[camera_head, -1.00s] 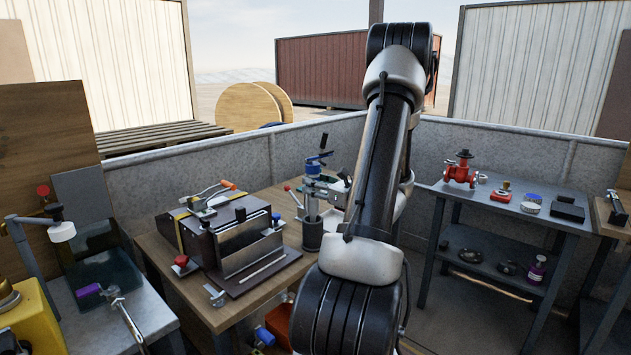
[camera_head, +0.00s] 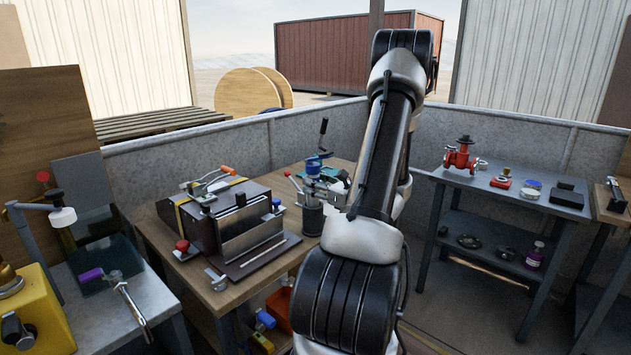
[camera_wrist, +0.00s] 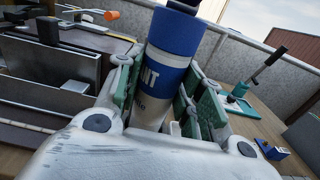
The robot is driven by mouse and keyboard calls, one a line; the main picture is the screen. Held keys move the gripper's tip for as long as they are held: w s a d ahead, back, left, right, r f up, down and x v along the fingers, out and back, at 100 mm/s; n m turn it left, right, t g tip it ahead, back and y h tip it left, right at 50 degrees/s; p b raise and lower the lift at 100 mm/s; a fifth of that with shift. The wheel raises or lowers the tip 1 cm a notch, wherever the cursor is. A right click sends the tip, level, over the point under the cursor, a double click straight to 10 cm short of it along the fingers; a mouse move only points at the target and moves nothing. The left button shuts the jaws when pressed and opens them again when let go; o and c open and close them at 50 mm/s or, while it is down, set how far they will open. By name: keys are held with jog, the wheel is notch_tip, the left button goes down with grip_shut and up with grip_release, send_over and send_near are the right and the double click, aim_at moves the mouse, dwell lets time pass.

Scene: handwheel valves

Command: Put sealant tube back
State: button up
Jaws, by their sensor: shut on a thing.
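The sealant tube (camera_wrist: 165,75) is a blue and white cylinder with lettering, nearly upright and slightly tilted in the wrist view. My gripper (camera_wrist: 158,100) is shut on it, with green-padded fingers on both sides. In the head view the tube's blue end (camera_head: 313,164) shows above my gripper (camera_head: 322,184), partly behind my arm. A dark grey cylindrical holder (camera_head: 312,221) stands on the wooden bench directly below the gripper. The tube's lower end is hidden, so I cannot tell whether it is inside the holder.
A dark case with a metal plate (camera_head: 245,228) stands left of the holder. A teal tool with an upright black lever (camera_wrist: 262,72) stands behind right. A red valve (camera_head: 461,158) is on the grey table at right. Bare wood (camera_head: 190,285) shows at the bench's front.

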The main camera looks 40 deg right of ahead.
jog(key=shift+f, duration=0.7)
jog(key=o, duration=1.9)
jog(key=s, duration=1)
jog(key=shift+d, duration=0.4)
jog(key=s, duration=1.2)
jog(key=shift+d, duration=0.45)
